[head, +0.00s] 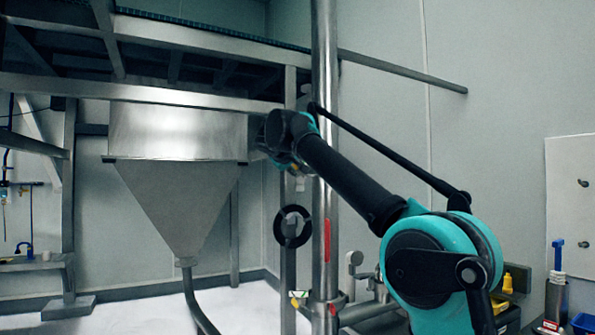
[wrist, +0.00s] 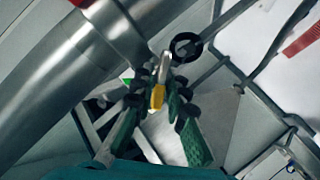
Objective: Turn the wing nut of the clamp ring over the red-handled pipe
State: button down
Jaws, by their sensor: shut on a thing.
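The upright steel pipe (head: 325,120) stands at the picture's middle, with a red handle (head: 327,240) on its lower part. In the wrist view the pipe (wrist: 60,85) runs diagonally at the left, with a collar-like band (wrist: 118,35) that looks like the clamp ring. My gripper (wrist: 160,90) has its green, dark-padded fingers closed around a small yellow piece with a silver stem, which looks like the wing nut (wrist: 157,97). In the head view my gripper (head: 298,176) is small, beside the pipe above the red handle. The wing nut's far side is hidden.
A steel hopper (head: 180,180) hangs left of the pipe under a metal frame. A round black handwheel (head: 292,226) is below my gripper; pipe fittings (head: 355,262) stand to the right. A wall panel (head: 570,190) is far right. White floor (head: 130,305) lies open below.

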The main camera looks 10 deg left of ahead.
jog(key=shift+n, duration=0.3)
dwell(0.4)
jog(key=c, duration=1.7)
grip_release()
jog(key=shift+s, duration=0.15)
jog(key=v, duration=1.1)
jog(key=shift+s+a, duration=0.25)
jog(key=shift+s, duration=0.05)
